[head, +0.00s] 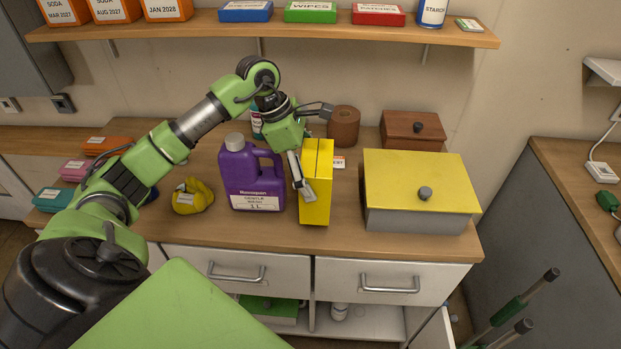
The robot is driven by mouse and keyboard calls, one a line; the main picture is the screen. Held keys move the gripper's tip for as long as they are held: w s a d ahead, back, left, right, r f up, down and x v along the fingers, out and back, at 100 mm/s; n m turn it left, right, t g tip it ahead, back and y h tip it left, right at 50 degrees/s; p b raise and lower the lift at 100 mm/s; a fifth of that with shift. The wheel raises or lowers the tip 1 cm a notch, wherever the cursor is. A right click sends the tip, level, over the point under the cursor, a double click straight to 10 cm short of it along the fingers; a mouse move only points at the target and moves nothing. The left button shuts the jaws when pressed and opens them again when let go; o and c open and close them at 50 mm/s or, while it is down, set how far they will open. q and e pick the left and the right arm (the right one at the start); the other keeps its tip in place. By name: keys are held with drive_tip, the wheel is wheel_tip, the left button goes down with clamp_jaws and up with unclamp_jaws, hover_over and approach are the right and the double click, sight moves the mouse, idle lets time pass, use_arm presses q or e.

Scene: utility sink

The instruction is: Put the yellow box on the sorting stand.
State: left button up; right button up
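A tall, narrow yellow box (318,205) stands upright on the wooden counter, just right of a purple jug. My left gripper (316,152) is at its left and far side. Its fingers look spread: one reaches down along the left side and overlaps the near face, the other points right beyond the top. I cannot tell whether either finger touches the box. A grey container with a yellow lid (420,180) and grey knob stands to the right. I cannot identify a sorting stand in this view. My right gripper is not in view.
The purple jug (250,185) stands close left of the box, with a yellow cloth-like lump (192,197) beyond it. A brown roll (344,127) and brown lidded box (412,129) stand behind. A loaded shelf (350,31) hangs above. Coloured boxes (75,170) sit at left.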

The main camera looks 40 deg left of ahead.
use_arm(q)
drive_tip(key=f+p, duration=0.1)
drive_tip(key=f, duration=0.2)
drive_tip(key=shift+w+a+f+p, duration=0.2)
drive_tip(key=shift+p, duration=0.15)
drive_tip(key=o, duration=1.7)
drive_tip(key=shift+f, duration=0.2)
drive_tip(key=shift+r, duration=0.15)
drive_tip(key=b+v, duration=0.3)
drive_tip(key=v, duration=0.9)
drive_tip(key=shift+s+d, duration=0.1)
drive_tip(key=shift+d, duration=0.05)
